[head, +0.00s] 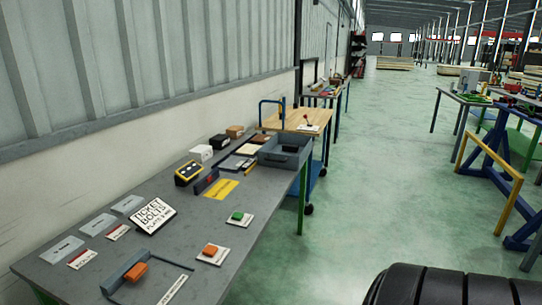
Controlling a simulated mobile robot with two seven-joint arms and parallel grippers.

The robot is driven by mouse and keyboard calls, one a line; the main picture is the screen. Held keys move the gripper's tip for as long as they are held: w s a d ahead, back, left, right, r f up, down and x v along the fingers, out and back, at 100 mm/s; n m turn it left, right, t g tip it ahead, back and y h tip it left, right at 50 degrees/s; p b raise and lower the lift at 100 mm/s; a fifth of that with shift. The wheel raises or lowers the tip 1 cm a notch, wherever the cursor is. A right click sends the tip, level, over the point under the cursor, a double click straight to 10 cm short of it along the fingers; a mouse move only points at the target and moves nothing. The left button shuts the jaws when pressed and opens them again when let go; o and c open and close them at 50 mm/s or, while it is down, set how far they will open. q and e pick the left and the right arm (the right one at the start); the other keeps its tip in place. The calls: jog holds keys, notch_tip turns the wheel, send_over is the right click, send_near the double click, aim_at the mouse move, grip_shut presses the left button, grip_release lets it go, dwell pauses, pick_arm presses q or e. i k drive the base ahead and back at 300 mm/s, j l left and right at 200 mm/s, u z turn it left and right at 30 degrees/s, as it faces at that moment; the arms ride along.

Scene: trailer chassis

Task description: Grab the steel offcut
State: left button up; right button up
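I cannot single out the steel offcut for certain. Several flat light-grey plates lie along the wall side of the grey workbench (180,243) at the left: a near plate (62,249), a middle plate (98,224) and a far plate (128,205). Each has a small marking too small to read. A grey angled piece (122,271) stands at the bench's near end, with an orange block (135,272) against it. Neither of my grippers is in view.
The bench also holds a lettered sign (155,216), orange (210,250) and green (238,216) pieces on white cards, and a grey bin (284,152). A black tyre (450,289) fills the bottom right. A blue-and-yellow frame (500,165) stands right. Green floor between is clear.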

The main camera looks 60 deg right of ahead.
aim_at(294, 148)
jog(key=z, duration=1.95)
jog(key=i+l, duration=0.2)
jog(key=i, duration=0.25)
jog(key=i+l, duration=0.25)
jog(key=i, duration=0.15)
jog(key=i+l, duration=0.2)
jog(key=i, duration=0.25)
jog(key=i+l, duration=0.2)
jog(key=i, duration=0.25)
jog(key=i+l, duration=0.25)
jog(key=i, duration=0.2)
jog(key=j+u, duration=0.05)
